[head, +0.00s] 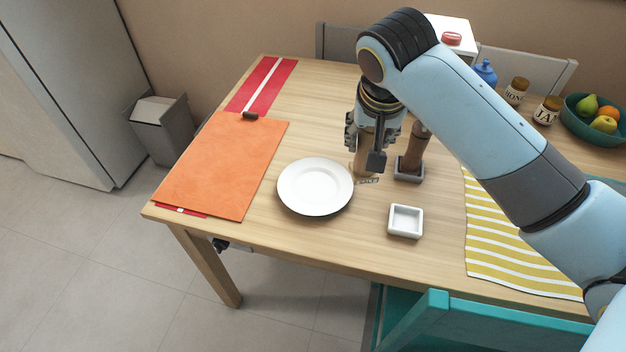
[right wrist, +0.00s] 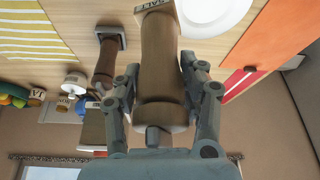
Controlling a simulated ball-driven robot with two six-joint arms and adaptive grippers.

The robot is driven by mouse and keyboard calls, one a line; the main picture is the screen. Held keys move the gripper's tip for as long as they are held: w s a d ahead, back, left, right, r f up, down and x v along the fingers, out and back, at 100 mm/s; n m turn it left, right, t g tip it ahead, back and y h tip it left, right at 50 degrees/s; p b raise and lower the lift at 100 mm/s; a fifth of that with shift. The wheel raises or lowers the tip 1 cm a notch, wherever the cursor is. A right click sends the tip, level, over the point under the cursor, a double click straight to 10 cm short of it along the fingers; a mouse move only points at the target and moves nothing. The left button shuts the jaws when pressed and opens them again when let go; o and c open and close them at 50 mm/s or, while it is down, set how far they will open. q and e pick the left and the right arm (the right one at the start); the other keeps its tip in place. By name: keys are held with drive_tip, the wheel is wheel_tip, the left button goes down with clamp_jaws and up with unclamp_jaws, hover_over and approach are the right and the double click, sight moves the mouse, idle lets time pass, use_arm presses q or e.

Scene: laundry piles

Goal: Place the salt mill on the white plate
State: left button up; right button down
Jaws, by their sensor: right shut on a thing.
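The salt mill, a brown wooden mill (right wrist: 160,60), is in my right gripper in the right wrist view, with a finger on each side. In the head view only its lower part (head: 363,164) shows below my right gripper (head: 372,150); the gripper hides the rest. A small SALT label (head: 368,181) shows at its foot. I cannot tell if the mill touches the surface below. The round white plate (head: 315,187) lies empty on the table just left of the mill; its edge also shows in the right wrist view (right wrist: 212,12). My left gripper is not in view.
A second dark wooden mill (head: 414,150) stands in a grey base close right of my gripper. A small white square dish (head: 405,221) is in front. An orange mat (head: 222,165) lies left of the plate, a yellow striped cloth (head: 505,240) at right.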

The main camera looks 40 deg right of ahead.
drive_tip(key=shift+s+f, duration=0.15)
drive_tip(key=shift+f, duration=0.1)
drive_tip(key=shift+w+f, duration=0.2)
drive_tip(key=w+a+f, duration=0.4)
drive_tip(key=w+f, duration=0.6)
drive_tip(key=shift+w+f+b, duration=0.2)
drive_tip(key=shift+f+b, duration=0.1)
drive_tip(key=shift+f, duration=0.1)
drive_tip(key=c, duration=0.7)
unclamp_jaws()
drive_tip(key=shift+f, duration=0.1)
drive_tip(key=shift+c, duration=0.2)
